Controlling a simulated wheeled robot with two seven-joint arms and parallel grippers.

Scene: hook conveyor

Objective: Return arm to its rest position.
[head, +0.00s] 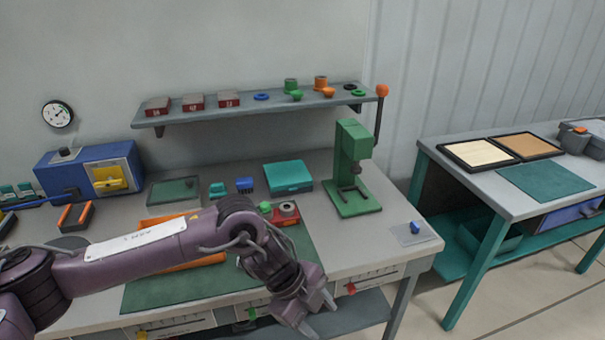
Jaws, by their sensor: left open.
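My left arm reaches in from the left over the workbench (340,258). My left gripper (325,317) is open and points down in front of the bench's front edge. Nothing shows between its fingers. My right gripper is not in view. The arm hides part of a green mat (150,296) and part of an orange object (200,262) behind it.
A green press (352,165) stands at the bench's right, beside a teal case (288,177). A blue machine (90,170) is at the back left. A shelf (215,115) holds small parts. A second table (510,205) stands right, with floor between.

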